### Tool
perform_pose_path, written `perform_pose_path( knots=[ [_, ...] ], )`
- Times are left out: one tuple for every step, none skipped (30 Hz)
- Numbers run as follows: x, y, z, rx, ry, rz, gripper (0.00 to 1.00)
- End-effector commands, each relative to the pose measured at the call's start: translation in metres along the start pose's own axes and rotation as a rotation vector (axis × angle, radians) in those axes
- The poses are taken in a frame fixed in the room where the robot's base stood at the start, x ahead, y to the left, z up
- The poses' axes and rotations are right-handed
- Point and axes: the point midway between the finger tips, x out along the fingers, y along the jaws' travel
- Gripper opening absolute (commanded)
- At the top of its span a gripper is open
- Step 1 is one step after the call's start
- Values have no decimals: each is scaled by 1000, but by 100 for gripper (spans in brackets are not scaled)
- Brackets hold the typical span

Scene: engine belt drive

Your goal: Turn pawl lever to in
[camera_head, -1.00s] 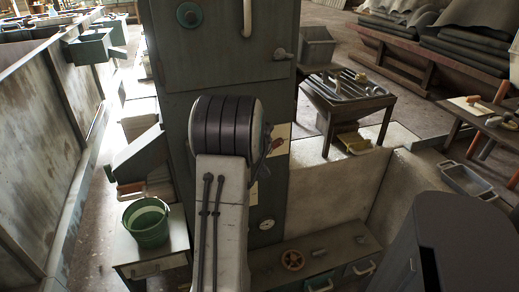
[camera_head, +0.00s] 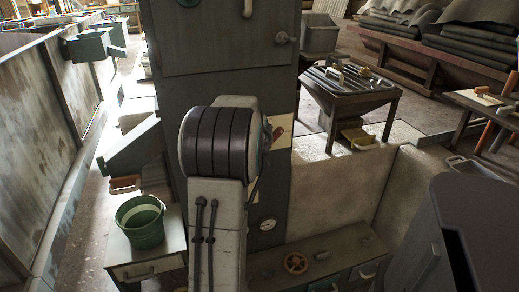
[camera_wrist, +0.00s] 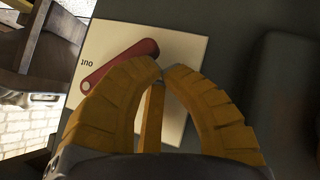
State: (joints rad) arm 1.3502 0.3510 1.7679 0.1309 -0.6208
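The pawl lever (camera_wrist: 120,65) is a red bar with rounded ends on a cream plate (camera_wrist: 100,45). In the wrist view it slants from lower left to upper right, its lower left end beside the printed word "OUT". My gripper (camera_wrist: 162,74) has yellow ribbed fingers with their tips together, just below and right of the lever's upper right end. Whether they touch it I cannot tell. No "IN" mark is visible; the fingers hide part of the plate. In the head view the lever (camera_head: 276,130) shows small beside my arm, which hides my gripper.
The plate is on a tall grey-green cabinet (camera_head: 220,50). A low bench with a red handwheel (camera_head: 296,262) stands below, right of my arm. A green bucket (camera_head: 140,222) stands on a small table at left. A dark grey casing (camera_head: 470,230) is at lower right.

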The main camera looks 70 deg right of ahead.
Motion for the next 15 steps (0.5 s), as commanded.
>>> perform_pose_path(
  knots=[
    [6,-4,6,0,2,1,0],
    [7,-5,6,0,2,1,0],
    [7,-5,7,0,1,1,0],
    [8,-5,8,0,2,1,0],
    [8,-6,8,0,2,2,0],
    [10,-7,10,0,1,1,0],
    [10,-7,10,0,1,1,0],
    [11,-7,11,0,1,2,0],
    [12,-7,12,0,0,1,0],
    [13,-8,13,0,-1,1,0],
    [13,-8,13,0,-1,2,0],
    [14,-8,14,0,-2,2,0],
    [15,-8,15,0,-2,2,0],
    [15,-8,15,0,-3,2,0],
    [16,-8,16,0,-3,3,0]
  ],
)
